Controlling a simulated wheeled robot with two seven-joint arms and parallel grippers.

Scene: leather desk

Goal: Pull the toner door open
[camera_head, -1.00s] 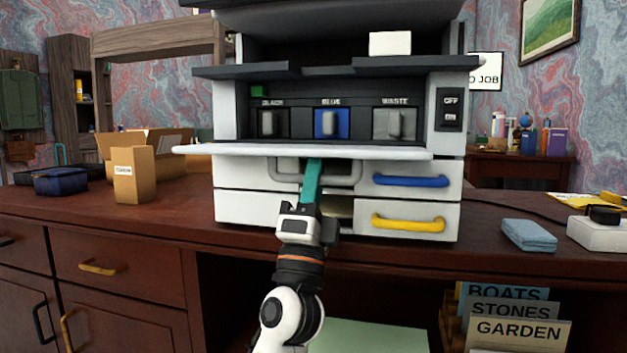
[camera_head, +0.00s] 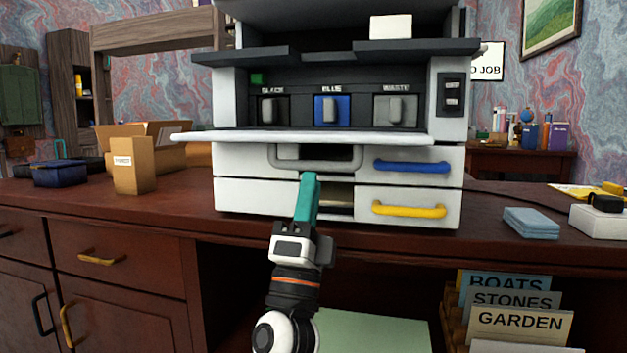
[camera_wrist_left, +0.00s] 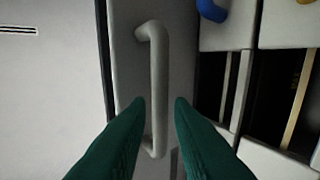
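The toner door (camera_head: 300,138) shows in the head view as a white flap standing out nearly level from the printer, below the BLACK, BLUE and WASTE units. A grey U-shaped handle (camera_head: 318,167) hangs just below it and seems fixed to its outer face. In the left wrist view the handle (camera_wrist_left: 156,75) lies ahead on a grey panel. My left gripper (camera_head: 306,180) is just below and in front of the handle. Its teal fingers (camera_wrist_left: 159,102) are apart, with the handle's near end showing between them but not gripped. My right gripper is not in view.
A blue drawer handle (camera_head: 411,166) and a yellow one (camera_head: 408,210) are on the right. A dark opening (camera_head: 335,200) lies behind my gripper. A carton (camera_head: 133,165) stands left; a blue cloth (camera_head: 531,222) lies right.

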